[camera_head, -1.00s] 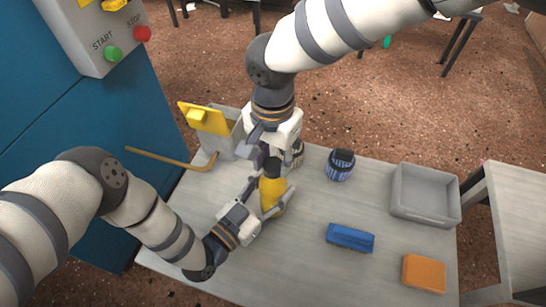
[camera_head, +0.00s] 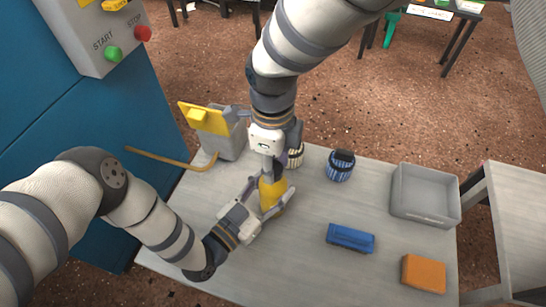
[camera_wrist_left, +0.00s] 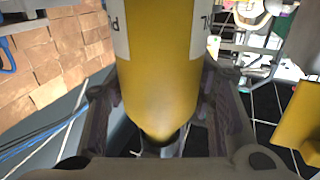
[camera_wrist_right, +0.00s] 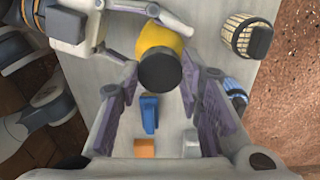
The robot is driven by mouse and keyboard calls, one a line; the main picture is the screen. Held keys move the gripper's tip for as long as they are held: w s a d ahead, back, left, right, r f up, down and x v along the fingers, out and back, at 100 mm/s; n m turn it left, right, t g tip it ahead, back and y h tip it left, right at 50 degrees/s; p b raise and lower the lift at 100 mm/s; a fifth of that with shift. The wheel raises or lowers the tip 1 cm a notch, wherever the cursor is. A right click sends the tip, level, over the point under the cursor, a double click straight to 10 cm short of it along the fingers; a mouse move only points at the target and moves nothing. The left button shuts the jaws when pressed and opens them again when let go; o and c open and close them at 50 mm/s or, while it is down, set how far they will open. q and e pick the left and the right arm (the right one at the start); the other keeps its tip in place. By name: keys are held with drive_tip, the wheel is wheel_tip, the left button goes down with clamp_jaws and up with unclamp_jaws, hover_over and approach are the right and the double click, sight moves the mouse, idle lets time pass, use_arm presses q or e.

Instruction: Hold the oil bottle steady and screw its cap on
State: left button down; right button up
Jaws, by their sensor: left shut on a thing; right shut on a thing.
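The yellow oil bottle (camera_head: 272,194) stands on the grey table between the fingers of my left gripper (camera_head: 268,196), which is shut on its body. The left wrist view shows the bottle (camera_wrist_left: 160,65) large, with a finger on each side. The black cap (camera_wrist_right: 160,70) shows at the bottle's top in the right wrist view. My right gripper (camera_head: 270,166) is above the bottle, shut on the cap, with its fingers (camera_wrist_right: 165,95) on both sides. In the head view it hides the cap. I cannot tell how far the cap sits on the neck.
A grey bin with a yellow flap (camera_head: 207,118) and a tan rod (camera_head: 165,158) are at the left. A striped blue barrel (camera_head: 340,168), a pale barrel (camera_head: 297,154), a blue block (camera_head: 350,237), an orange block (camera_head: 424,273) and a grey tray (camera_head: 425,215) stand around.

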drive_tip(key=m, duration=0.4)
drive_tip(key=o, duration=0.7)
drive_tip(key=shift+r, duration=2.25)
drive_tip(key=shift+c, duration=0.5)
